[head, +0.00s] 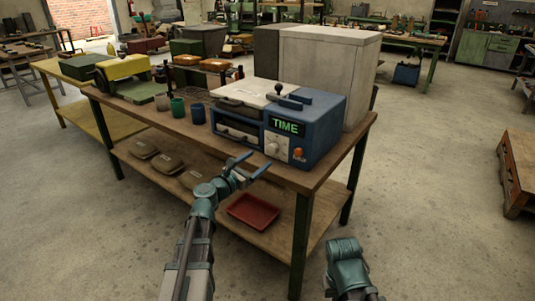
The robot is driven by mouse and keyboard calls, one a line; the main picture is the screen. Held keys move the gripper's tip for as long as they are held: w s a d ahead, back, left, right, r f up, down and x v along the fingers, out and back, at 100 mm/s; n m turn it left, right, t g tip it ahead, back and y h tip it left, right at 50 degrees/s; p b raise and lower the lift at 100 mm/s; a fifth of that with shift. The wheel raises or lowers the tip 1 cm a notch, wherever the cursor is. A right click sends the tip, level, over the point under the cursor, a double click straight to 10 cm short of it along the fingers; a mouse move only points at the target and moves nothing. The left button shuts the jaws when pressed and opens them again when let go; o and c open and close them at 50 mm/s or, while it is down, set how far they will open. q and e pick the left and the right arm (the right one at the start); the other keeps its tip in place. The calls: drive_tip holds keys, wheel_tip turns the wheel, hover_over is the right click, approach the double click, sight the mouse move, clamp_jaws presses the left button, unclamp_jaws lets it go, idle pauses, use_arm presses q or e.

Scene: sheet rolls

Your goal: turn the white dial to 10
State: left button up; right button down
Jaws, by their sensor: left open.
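The white dial (272,148) is on the front of a blue machine (322,140), below a lit green display reading TIME (285,127). The dial is small here, and I cannot read its setting or marks. My left gripper (259,160) is open and empty, just in front of the workbench's front edge. Its blue fingers point toward the machine's front, a little left of and below the dial. It looks apart from the dial. Part of my right arm shows at the bottom right, but its gripper is not in view.
An orange knob (297,153) sits right of the dial. Blue and green cups (178,108) stand left on the workbench (176,129). A large grey box (330,70) stands behind the machine. A red tray (252,210) lies on the lower shelf.

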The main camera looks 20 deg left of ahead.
sight(271, 151)
use_arm(q)
drive_tip(key=shift+x, duration=3.2)
drive_tip(key=shift+c, duration=0.3)
clamp_jaws()
drive_tip(key=shift+m, duration=0.3)
